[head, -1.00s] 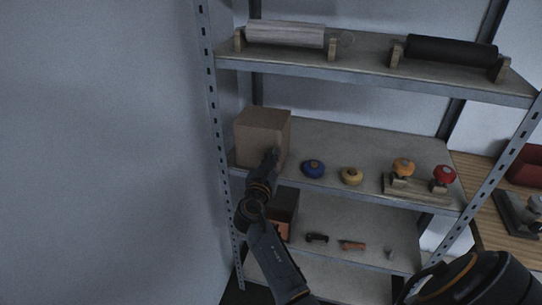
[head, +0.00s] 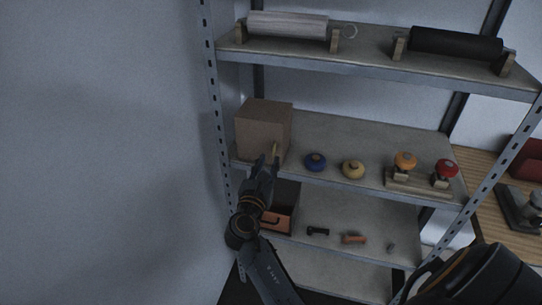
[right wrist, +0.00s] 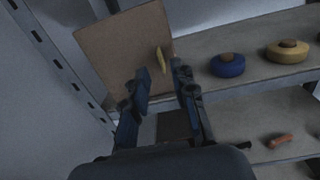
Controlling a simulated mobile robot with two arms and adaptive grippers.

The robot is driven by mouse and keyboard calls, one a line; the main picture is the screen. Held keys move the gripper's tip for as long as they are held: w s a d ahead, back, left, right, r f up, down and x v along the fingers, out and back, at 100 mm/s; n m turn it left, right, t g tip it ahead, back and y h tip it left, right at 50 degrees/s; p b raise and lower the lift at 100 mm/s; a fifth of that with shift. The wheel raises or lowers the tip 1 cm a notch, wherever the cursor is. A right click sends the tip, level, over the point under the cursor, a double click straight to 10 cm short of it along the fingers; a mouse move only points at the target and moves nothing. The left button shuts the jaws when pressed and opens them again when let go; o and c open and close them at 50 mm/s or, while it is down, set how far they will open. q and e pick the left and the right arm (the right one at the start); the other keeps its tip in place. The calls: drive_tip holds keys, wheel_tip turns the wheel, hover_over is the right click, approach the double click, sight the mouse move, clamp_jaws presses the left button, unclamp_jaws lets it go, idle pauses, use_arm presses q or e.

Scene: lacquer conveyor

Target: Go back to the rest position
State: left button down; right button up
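My right gripper (head: 268,163) is in front of the brown box (head: 263,125) on the middle shelf. It also shows in the right wrist view (right wrist: 160,74), with its two fingers apart and nothing held between them. A small yellow piece (head: 275,149) shows at the front of the box, just past the fingertips; the right wrist view shows it too (right wrist: 161,60). I cannot tell whether the piece is fixed to the box. My left gripper is not in view.
The middle shelf (head: 330,187) also bears a blue knob (head: 315,161), a yellow knob (head: 353,169), an orange knob (head: 404,160) and a red knob (head: 446,168). Rollers lie on the shelf above. An orange-fronted bin (head: 277,222) stands below. The left wall side is free.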

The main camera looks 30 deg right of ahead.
drive_tip(key=shift+s+a, duration=0.2)
idle(0.4)
drive_tip(key=s+a+f+m+g+y, duration=0.1)
drive_tip(key=s+a+f+m+y, duration=0.15)
drive_tip(key=f, duration=0.95)
drive_tip(key=s+a+f+m+g+y, duration=0.15)
drive_tip(key=s+a+f+y, duration=0.25)
drive_tip(key=f, duration=0.8)
drive_tip(key=s+a+f+m+g+y, duration=0.1)
drive_tip(key=s+a+f+m+y, duration=0.2)
drive_tip(key=f, duration=0.9)
drive_tip(key=s+a+f+m+g+y, duration=0.15)
drive_tip(key=s+f+m, duration=0.25)
drive_tip(key=s+f, duration=0.5)
drive_tip(key=s+a+f+m+g+y, duration=0.1)
drive_tip(key=s+f+m+g, duration=0.4)
drive_tip(key=s, duration=0.6)
drive_tip(key=s+d+f+m, duration=0.1)
drive_tip(key=s+f+m, duration=0.2)
drive_tip(key=s, duration=0.6)
drive_tip(key=s+d+f+m+g+y, duration=0.1)
drive_tip(key=s+f+m, duration=0.3)
drive_tip(key=s, duration=0.5)
drive_tip(key=shift+s+d+m, duration=0.3)
drive_tip(key=shift+s+m, duration=0.1)
drive_tip(key=shift+m, duration=0.2)
